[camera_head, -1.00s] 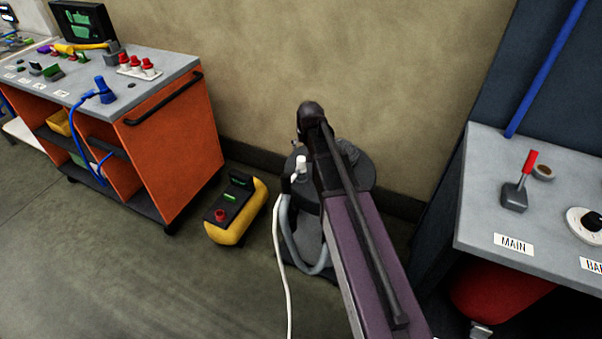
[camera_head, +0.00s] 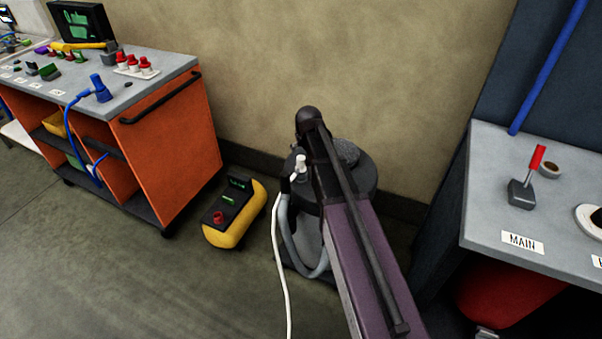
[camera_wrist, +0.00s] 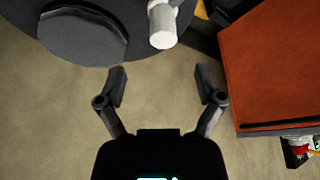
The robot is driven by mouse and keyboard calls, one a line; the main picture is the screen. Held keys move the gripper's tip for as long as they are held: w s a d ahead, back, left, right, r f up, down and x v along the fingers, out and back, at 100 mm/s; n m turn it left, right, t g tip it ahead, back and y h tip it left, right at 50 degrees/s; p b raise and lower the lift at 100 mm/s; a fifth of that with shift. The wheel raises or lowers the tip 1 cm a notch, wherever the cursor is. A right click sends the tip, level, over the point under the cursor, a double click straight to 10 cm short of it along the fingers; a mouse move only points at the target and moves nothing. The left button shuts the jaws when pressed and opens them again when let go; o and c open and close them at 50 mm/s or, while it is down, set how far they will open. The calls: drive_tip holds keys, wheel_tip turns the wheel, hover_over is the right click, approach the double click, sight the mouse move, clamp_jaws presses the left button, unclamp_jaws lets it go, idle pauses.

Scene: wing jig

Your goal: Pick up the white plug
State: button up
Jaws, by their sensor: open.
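The white plug (camera_head: 301,161) stands upright by the left rim of a round dark-topped unit (camera_head: 361,185), with a white cable (camera_head: 281,263) running down to the floor. In the wrist view the plug (camera_wrist: 162,27) shows at the top, just right of centre, beyond the fingertips and beside the round dark top (camera_wrist: 66,53). My gripper (camera_wrist: 161,83) is open and empty, with its fingers spread apart and the plug clear of them. In the head view my arm hides part of the round unit, and my gripper's fingers cannot be made out.
An orange cart (camera_head: 182,146) with a grey top stands at left. A yellow-and-black box (camera_head: 233,213) sits on the floor between cart and round unit. A grey bench (camera_head: 483,190) with a red-handled lever (camera_head: 527,181) is at right. The wall is close behind.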

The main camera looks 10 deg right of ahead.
sight(301, 158)
drive_tip(key=shift+b+x, duration=1.6)
drive_tip(key=shift+x, duration=0.45)
drive_tip(key=shift+w+f, duration=0.1)
drive_tip(key=shift+f, duration=0.05)
drive_tip(key=shift+b+x, duration=2.4)
drive_tip(key=shift+x, duration=0.05)
drive_tip(key=shift+a, duration=0.15)
clamp_jaws()
